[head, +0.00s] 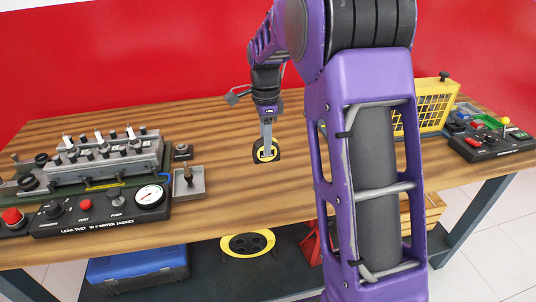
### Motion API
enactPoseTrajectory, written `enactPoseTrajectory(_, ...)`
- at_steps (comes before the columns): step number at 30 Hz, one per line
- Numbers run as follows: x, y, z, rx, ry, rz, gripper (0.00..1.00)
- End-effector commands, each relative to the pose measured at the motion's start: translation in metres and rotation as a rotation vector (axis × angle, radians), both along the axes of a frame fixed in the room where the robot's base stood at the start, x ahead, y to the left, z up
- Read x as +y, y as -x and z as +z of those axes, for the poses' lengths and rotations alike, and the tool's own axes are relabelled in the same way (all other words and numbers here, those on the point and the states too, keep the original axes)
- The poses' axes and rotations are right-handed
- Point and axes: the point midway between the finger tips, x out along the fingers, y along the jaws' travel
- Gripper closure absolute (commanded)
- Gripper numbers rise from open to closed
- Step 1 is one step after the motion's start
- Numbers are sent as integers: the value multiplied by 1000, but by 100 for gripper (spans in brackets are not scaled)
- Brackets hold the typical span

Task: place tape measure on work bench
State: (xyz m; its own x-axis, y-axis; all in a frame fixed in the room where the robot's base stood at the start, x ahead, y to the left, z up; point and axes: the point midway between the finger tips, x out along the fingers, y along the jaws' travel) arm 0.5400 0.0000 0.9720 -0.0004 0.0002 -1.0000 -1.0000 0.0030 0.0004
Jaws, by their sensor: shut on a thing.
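The tape measure (277,155) is black with a yellow ring on its face. It is in the middle of the head view, at the end of my gripper (267,143). My gripper points down and is shut on the tape measure, with one finger showing in front of it. The work bench (225,205) has a striped brown wooden top. The tape measure is over the bare middle of this top. I cannot tell whether its underside touches the wood.
An engine leak test trainer (105,160) with a gauge fills the bench's left side. A yellow mesh guard (435,106) and a control box (490,140) stand at the right. A blue case (137,268) and a yellow-rimmed reel (247,244) are on the lower shelf.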

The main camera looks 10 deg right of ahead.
Motion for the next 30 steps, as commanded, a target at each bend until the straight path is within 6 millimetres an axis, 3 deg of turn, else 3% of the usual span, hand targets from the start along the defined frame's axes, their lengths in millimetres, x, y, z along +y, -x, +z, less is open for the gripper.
enactPoseTrajectory(5, 0, 0, -14, 1, 0, 1, 100)
enactPoseTrajectory(12, 0, 0, -52, 1, 0, 0, 100)
enactPoseTrajectory(25, 0, 0, -60, -2, 0, 2, 100)
enactPoseTrajectory(26, 0, 0, -59, -1, 0, 2, 55)
enactPoseTrajectory(30, 0, 0, -59, -1, 0, 2, 30)
